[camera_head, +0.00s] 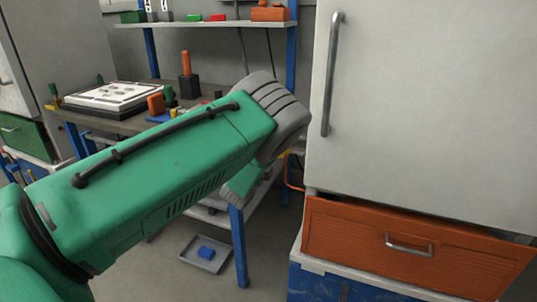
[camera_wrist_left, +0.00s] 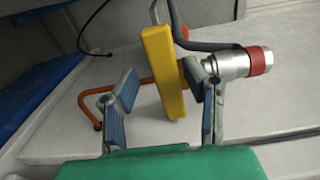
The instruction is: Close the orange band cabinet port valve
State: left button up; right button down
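The cabinet (camera_head: 420,110) with the orange band (camera_head: 345,232) stands at the right in the head view. In the left wrist view, a yellow valve handle (camera_wrist_left: 165,70) stands nearly upright, slightly tilted, in front of a pale panel. My left gripper (camera_wrist_left: 160,84) is open, with its blue-padded fingers on either side of the handle. The right-hand finger is close to the handle; I cannot tell whether it touches. The left-hand finger is apart from it. In the head view my green left arm hides the gripper and most of the valve area. My right gripper is not in view.
In the wrist view, a silver fitting with a red ring (camera_wrist_left: 257,60) and a dark hose (camera_wrist_left: 200,45) lie right of the handle. An orange pipe (camera_wrist_left: 97,95) bends behind it. A workbench (camera_head: 130,122) with tools stands left; a tray (camera_head: 205,255) lies on the floor.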

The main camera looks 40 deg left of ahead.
pick_arm(q)
jog(key=shift+r, duration=0.2)
jog(key=shift+s, duration=0.1)
jog(key=v, duration=1.1)
jog(key=shift+s+d+f, duration=0.15)
jog(key=shift+s+d, duration=0.05)
jog(key=shift+s, duration=0.15)
jog(key=s+d+f+n+g, duration=0.3)
jog(key=s+f+n+g, duration=0.5)
jog(key=s+f, duration=0.65)
jog(key=s+d+f+n+g+h, duration=0.1)
jog(key=s+d+n+g, duration=0.1)
jog(key=s, duration=0.5)
jog(key=s+d+f+n+g+h+p, duration=0.1)
jog(key=s+d+f+n+g, duration=0.1)
jog(key=s+d+g, duration=0.2)
jog(key=s+d+f+n+g+h, duration=0.1)
jog(key=s+d+n+g+h, duration=0.1)
jog(key=s+d, duration=0.4)
jog(key=s+n, duration=0.1)
jog(key=s, duration=0.3)
jog(key=shift+s+d+f+g, duration=0.2)
jog(key=shift+d+f+g, duration=0.1)
jog(key=shift+f+g, duration=0.1)
